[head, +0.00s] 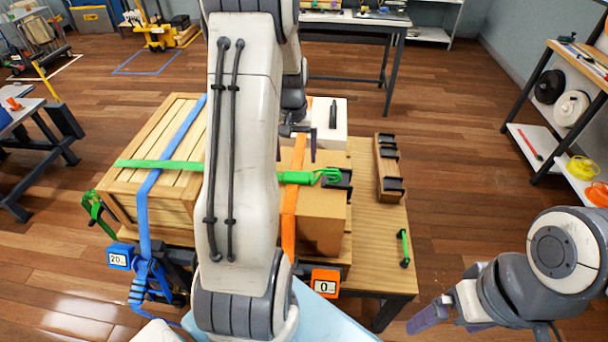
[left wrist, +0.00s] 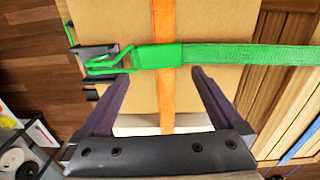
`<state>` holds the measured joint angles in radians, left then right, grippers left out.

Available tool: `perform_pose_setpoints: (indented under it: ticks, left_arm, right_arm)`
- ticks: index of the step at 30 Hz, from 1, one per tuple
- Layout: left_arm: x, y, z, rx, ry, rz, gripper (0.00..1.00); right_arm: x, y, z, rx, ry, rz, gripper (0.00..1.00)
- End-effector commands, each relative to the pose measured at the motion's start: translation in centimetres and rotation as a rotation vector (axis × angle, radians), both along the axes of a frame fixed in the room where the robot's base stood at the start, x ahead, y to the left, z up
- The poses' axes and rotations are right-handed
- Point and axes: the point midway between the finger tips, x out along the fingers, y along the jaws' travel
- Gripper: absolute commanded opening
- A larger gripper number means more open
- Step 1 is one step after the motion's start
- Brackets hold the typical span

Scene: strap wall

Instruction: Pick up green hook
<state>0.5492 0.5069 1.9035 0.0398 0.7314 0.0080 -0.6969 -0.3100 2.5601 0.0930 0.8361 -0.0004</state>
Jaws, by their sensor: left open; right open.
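The green hook (head: 328,176) is a bent wire hook at the end of the green strap (head: 160,164), lying over the cardboard box (head: 322,228) beside a dark bracket (head: 343,184). In the left wrist view the hook (left wrist: 108,62) lies at the left, by the bracket; whether it is latched there I cannot tell. My left gripper (head: 299,146) is open and empty above the box. In its wrist view the fingers (left wrist: 160,76) point toward the strap, right of the hook. My right gripper (head: 430,315) is at the lower right, far from the hook. My left arm hides much of the crate and strap.
An orange strap (head: 290,215) crosses the box under the green one. A blue strap (head: 150,185) runs over the wooden crate (head: 120,190). A wooden rack with black brackets (head: 380,172) and a green-and-black piece (head: 404,248) are on the table's right side. A white box (head: 328,130) stands behind.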

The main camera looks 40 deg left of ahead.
Motion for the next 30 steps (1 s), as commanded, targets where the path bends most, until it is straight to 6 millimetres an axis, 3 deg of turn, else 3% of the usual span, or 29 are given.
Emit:
perform_pose_setpoints:
  ticks: [8, 15, 25, 30]
  left_arm:
    - [-0.1, -0.2, -2.3, -0.002, 0.002, -0.001, 1.00]
    - [-0.3, -0.4, -5.9, -0.002, 0.002, -0.002, 1.00]
    - [-0.3, -0.3, -6.7, 0.001, -0.001, -0.002, 1.00]
    - [-0.3, -0.3, -6.7, 0.001, -0.001, -0.002, 0.35]
  right_arm:
    - [0.0, 0.0, 0.8, 0.000, 0.000, 0.000, 1.00]
    - [0.0, 0.0, 1.8, 0.000, 0.000, 0.000, 1.00]
    - [0.0, 0.0, 1.8, 0.000, 0.000, 0.000, 1.00]
    - [0.0, 0.0, 1.8, 0.000, 0.000, 0.000, 1.00]
